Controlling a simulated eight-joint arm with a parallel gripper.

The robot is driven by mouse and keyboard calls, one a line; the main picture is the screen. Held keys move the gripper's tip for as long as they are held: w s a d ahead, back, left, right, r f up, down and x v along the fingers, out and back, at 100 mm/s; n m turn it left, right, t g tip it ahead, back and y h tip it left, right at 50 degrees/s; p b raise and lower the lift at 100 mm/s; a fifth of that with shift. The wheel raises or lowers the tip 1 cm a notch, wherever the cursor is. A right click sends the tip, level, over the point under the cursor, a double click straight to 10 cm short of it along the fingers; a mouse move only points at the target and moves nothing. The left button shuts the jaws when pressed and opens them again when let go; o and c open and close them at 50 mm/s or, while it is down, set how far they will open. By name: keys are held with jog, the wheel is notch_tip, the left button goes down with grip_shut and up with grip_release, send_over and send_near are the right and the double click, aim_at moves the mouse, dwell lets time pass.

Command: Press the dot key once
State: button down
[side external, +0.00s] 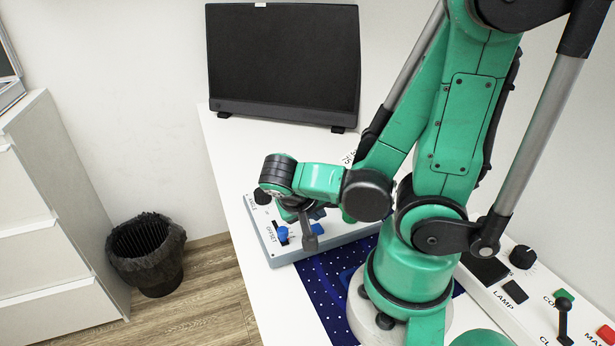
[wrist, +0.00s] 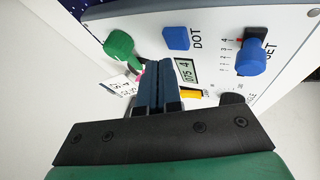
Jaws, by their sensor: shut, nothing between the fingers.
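The dot key (wrist: 176,38) is a blue square button on a pale control panel (wrist: 215,22), with DOT printed beside it in the wrist view. My gripper (wrist: 155,64) is shut and empty; its fingertips are over the panel, just below the key in the picture. They do not cover the key, and whether they touch the panel cannot be told. In the side view my gripper (side external: 310,242) points down over the grey panel (side external: 278,258) on the white desk. Blue patches show beside it there, but which is the key is unclear.
Near the key are a small display (wrist: 187,70), a blue OFFSET slider knob (wrist: 252,57), a green lever (wrist: 119,44) and a black knob (wrist: 232,98). A monitor (side external: 283,60) stands behind. A second panel (side external: 520,300) with a lamp label is at right.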

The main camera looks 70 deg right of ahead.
aim_at(315, 229)
dwell(0.5)
jog(key=shift+f, duration=0.4)
jog(key=shift+r, duration=0.1)
jog(key=shift+r, duration=0.3)
jog(key=shift+r, duration=0.1)
notch_tip(315, 229, up, 6)
jog(key=shift+f, duration=0.1)
dwell(0.6)
jog(key=shift+w, duration=0.1)
dwell(0.3)
